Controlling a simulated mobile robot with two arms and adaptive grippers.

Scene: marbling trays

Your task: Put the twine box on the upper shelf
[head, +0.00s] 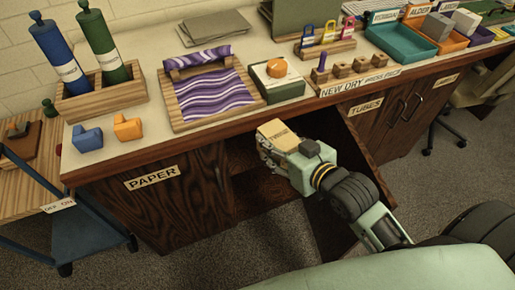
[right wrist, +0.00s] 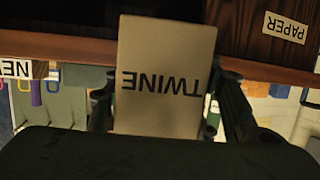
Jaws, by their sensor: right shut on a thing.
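The twine box (head: 275,130), a small tan box labelled TWINE, is in my right gripper (head: 270,145), in front of the open cabinet under the counter. In the right wrist view the twine box (right wrist: 165,60) stands between the two fingers of the right gripper (right wrist: 168,108), its label upside down in that picture. A dark wooden shelf board (head: 265,188) shows inside the cabinet, below the box; I cannot tell which level it is. My arm and gripper hide part of the opening. My left gripper is not in view.
The counter edge (head: 225,133) runs just above the opening. The PAPER front (head: 160,205) is left of it, and an open door (head: 362,160) juts out at right, beside my arm. A purple marbled tray (head: 170,112) and a green box (head: 285,92) stand on the counter above.

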